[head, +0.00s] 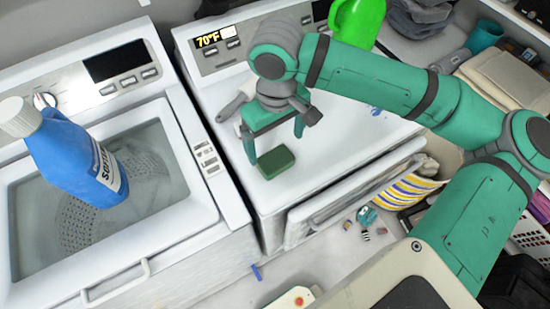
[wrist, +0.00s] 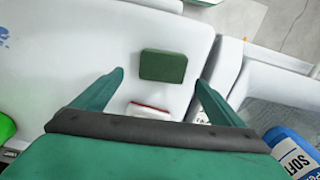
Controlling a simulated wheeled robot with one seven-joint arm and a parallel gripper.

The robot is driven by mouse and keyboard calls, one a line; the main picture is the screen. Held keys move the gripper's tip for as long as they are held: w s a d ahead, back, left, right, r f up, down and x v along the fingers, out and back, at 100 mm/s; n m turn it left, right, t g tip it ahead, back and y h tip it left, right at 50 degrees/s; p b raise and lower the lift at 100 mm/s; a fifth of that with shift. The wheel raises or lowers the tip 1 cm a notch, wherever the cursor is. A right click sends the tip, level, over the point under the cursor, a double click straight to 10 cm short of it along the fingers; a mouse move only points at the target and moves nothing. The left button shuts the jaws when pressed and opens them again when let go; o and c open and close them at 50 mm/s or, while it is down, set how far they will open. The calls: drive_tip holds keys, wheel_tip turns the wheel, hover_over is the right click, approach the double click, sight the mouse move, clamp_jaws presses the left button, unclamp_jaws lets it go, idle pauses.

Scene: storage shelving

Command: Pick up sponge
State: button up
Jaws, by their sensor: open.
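The sponge (head: 275,162) is a small dark green block lying flat on the white top of the right-hand machine, near its front left edge. My gripper (head: 274,146) is above and just behind it in the head view, pointing down, its fingers spread. In the wrist view the sponge (wrist: 163,65) lies ahead of and between the lines of the two open fingers (wrist: 160,75), and nothing is held. A white item with a red edge (wrist: 148,110) lies between the fingers, closer to the palm.
A blue softener bottle (head: 75,155) stands over the left washer's lid. A grey-handled tool (head: 232,107) lies behind my gripper. A green jug (head: 357,22) stands at the back. The machine's top (head: 345,150) is clear right of the sponge.

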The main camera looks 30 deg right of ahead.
sight(274, 158)
drive_tip(key=f, duration=0.4)
drive_tip(key=shift+a+f, duration=0.1)
drive_tip(key=shift+a, duration=0.15)
drive_tip(key=shift+f, duration=0.55)
drive_tip(key=c, duration=1.1)
